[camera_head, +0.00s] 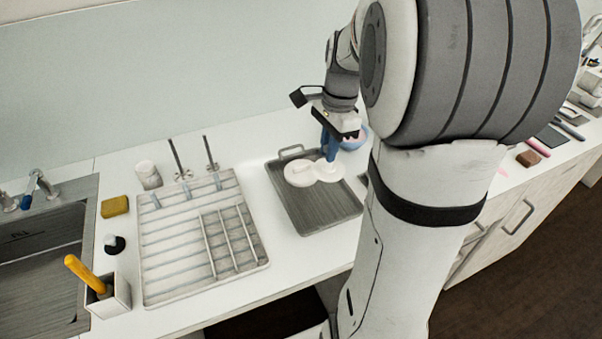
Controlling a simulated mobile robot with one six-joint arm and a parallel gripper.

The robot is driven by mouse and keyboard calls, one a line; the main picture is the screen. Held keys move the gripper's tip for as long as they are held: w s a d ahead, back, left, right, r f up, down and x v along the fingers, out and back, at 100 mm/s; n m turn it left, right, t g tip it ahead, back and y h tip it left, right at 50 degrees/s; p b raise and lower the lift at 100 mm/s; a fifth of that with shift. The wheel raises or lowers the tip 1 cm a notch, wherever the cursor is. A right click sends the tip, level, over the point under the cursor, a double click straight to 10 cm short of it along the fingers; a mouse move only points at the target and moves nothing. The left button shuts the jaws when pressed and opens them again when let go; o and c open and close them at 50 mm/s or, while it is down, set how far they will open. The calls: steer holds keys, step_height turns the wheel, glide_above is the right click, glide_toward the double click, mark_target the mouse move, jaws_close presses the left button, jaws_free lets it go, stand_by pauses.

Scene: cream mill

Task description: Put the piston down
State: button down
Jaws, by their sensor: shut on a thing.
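My gripper (330,150) reaches down over the grey metal tray (318,212) in the middle of the counter. Its blue fingertips are shut on what looks like the piston (329,172), a white piece with a round disc at its lower end. The piston's upper part is hidden by the fingers. The disc is at the tray's far part, and I cannot tell whether it touches the tray. Another white round piece (298,174) lies in the tray just left of it, overlapping it in this view.
A white drying rack (165,290) with upright rods stands left of the tray. Farther left are a yellow sponge (115,206), a brush holder (112,298) and a sink (40,260). The tray's near half is bare.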

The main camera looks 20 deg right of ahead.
mark_target(328, 168)
steer(key=shift+w+d+f, duration=0.15)
steer(key=shift+f, duration=0.15)
step_height(328, 168, down, 5)
steer(key=shift+d+f, duration=0.1)
steer(key=shift+f, duration=0.05)
step_height(328, 168, down, 4)
steer(key=shift+f, duration=0.1)
steer(key=c, duration=1.4)
jaws_free()
steer(key=shift+c, duration=0.2)
